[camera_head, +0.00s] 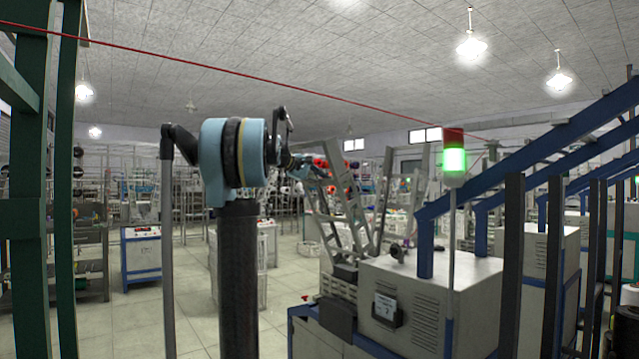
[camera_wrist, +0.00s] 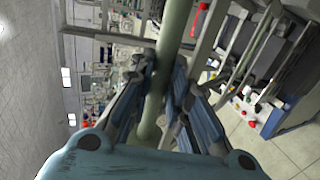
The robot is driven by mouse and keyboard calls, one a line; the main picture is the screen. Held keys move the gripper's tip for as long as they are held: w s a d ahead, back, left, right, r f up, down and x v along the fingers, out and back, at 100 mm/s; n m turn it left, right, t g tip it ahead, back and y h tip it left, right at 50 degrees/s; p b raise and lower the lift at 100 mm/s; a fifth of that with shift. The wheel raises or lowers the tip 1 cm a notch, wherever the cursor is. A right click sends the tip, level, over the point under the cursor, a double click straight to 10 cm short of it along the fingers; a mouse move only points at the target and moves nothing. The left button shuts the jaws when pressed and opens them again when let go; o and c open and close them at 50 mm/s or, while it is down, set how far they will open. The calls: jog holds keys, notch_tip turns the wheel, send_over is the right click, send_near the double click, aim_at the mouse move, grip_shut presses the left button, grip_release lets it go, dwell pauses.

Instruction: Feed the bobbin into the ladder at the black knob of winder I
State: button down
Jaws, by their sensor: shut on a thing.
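My gripper (camera_head: 313,166) is raised in front of the slanted metal ladder frames in the head view. In the wrist view my gripper (camera_wrist: 163,72) has its two fingers closed around a long pale green tube, which I take for the bobbin (camera_wrist: 177,25). The tube runs out past both sides of the fingers. The ladder (camera_head: 353,205) rises in a V of grey rails behind the grey winder cabinet (camera_head: 445,285). A small dark knob (camera_head: 398,252) sits on the cabinet top. I cannot read which winder this is.
A signal lamp (camera_head: 454,160) glows green on a pole at the cabinet's front. Blue sloping beams (camera_head: 530,150) fill the right side. A green post (camera_head: 60,200) stands at the left. Open tiled floor (camera_head: 190,300) lies left of the cabinet.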

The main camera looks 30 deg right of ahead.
jog(key=c, duration=1.1)
grip_release()
jog(key=a+r, duration=0.7)
jog(key=a, duration=0.1)
jog(key=shift+s+a, duration=0.3)
dwell(0.6)
